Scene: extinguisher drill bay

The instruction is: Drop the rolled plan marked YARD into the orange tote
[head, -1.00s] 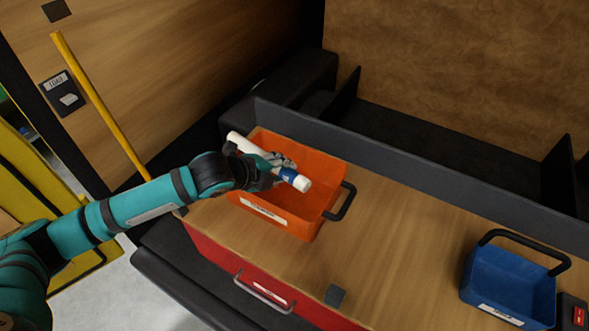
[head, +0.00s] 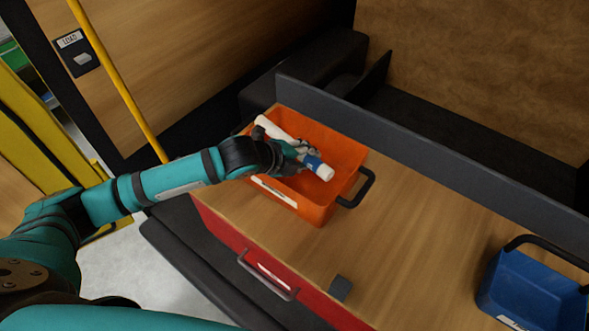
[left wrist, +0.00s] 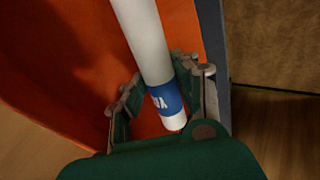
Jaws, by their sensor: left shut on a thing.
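The rolled plan (head: 275,130) is a white tube with a blue band near one end. In the left wrist view the rolled plan (left wrist: 143,38) shows part of white lettering on the band, starting with Y; the rest is turned out of sight. My left gripper (head: 298,152) is shut on the plan near its banded end and holds it over the orange tote (head: 318,205). The tote's orange wall (left wrist: 60,50) fills much of the left wrist view behind the plan. The tote stands on the wooden worktop and has a dark handle at its right end. My right gripper is not in view.
A blue tote (head: 530,290) with a dark handle stands at the right on the worktop (head: 400,250). A small dark square (head: 340,288) lies near the front edge. A grey ledge (head: 430,162) runs behind. A yellow pole (head: 115,80) rises at the left.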

